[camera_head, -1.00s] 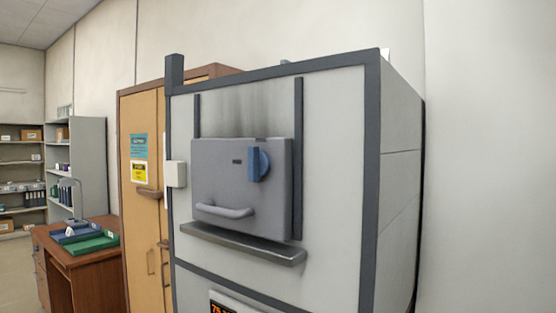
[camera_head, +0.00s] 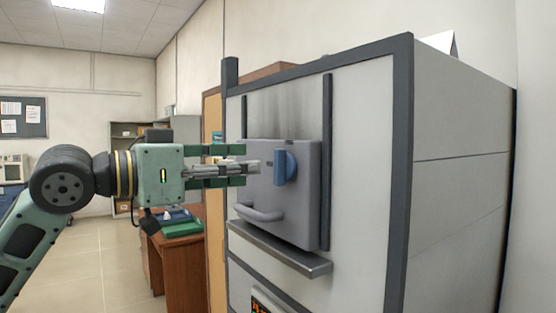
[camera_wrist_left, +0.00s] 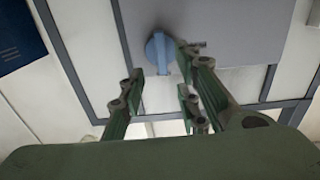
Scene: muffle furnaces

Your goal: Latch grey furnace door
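The grey furnace door (camera_head: 303,210) sits flat against the furnace front between two dark vertical rails. A blue latch knob (camera_head: 285,167) is on its upper part, its grip standing upright. A grey bar handle (camera_head: 260,212) is at the door's lower left. My left gripper (camera_head: 246,166) reaches in from the left, its fingers apart and empty, in front of the door and just left of the knob. In the left wrist view, the blue knob (camera_wrist_left: 158,52) lies beyond the open fingertips; I cannot tell whether they touch. My right gripper is not in view.
A grey ledge (camera_head: 280,250) juts out below the door. An orange display (camera_head: 262,304) is lower down. A wooden desk (camera_head: 172,262) with a green tray (camera_head: 183,229) stands behind at left. Floor at left (camera_head: 100,265) is clear.

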